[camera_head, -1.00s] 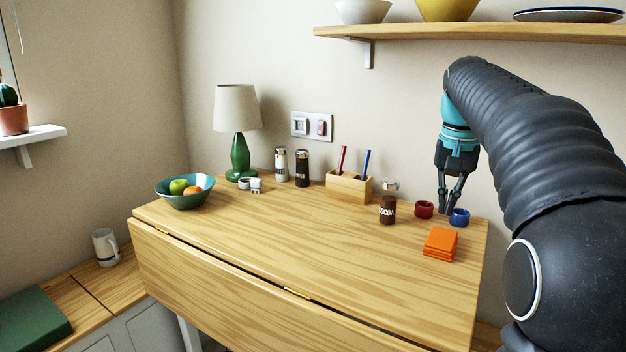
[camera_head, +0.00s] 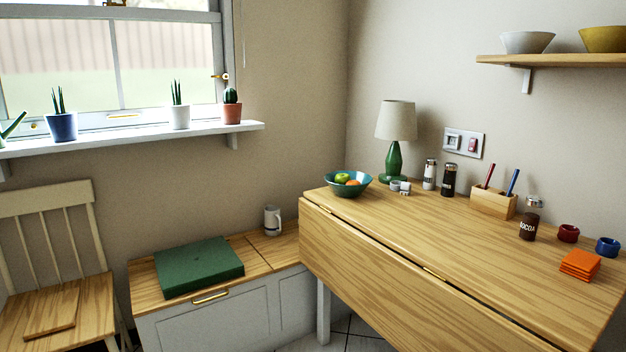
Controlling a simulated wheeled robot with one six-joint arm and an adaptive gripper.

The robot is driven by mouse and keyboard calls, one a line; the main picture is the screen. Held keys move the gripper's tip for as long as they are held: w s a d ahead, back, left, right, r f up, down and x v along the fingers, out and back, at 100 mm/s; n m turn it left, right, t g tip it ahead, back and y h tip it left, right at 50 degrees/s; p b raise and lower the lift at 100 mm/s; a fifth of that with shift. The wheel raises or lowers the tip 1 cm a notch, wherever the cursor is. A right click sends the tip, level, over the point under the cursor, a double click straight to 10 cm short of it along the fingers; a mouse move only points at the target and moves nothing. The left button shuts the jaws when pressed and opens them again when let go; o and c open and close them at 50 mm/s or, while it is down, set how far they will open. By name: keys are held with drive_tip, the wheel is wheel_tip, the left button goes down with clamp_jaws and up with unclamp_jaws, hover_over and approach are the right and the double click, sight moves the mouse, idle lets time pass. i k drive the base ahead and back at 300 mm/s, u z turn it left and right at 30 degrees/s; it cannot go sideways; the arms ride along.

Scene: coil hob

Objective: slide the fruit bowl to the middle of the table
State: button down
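The teal fruit bowl (camera_head: 348,188) stands at the far left corner of the wooden table (camera_head: 420,222). It holds a green apple (camera_head: 342,179) and an orange fruit (camera_head: 353,183). The bowl is upright, close to the table's left edge. The middle of the tabletop is bare. My gripper is not in this view.
A green lamp (camera_head: 394,160), two shakers (camera_head: 448,180), a pen holder (camera_head: 493,202) and a cocoa jar (camera_head: 530,222) line the table's back. Orange napkins (camera_head: 580,264) lie at the right. A bench with a green box (camera_head: 198,268) and a chair (camera_head: 62,290) stand left.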

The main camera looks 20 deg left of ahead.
sight(339, 190)
drive_tip(key=u, duration=0.25)
drive_tip(key=k, duration=0.4)
drive_tip(key=u, duration=1.55)
drive_tip(key=i, duration=2.15)
drive_tip(key=z, duration=1.4)
drive_tip(key=i, duration=0.5)
drive_tip(key=z, duration=0.5)
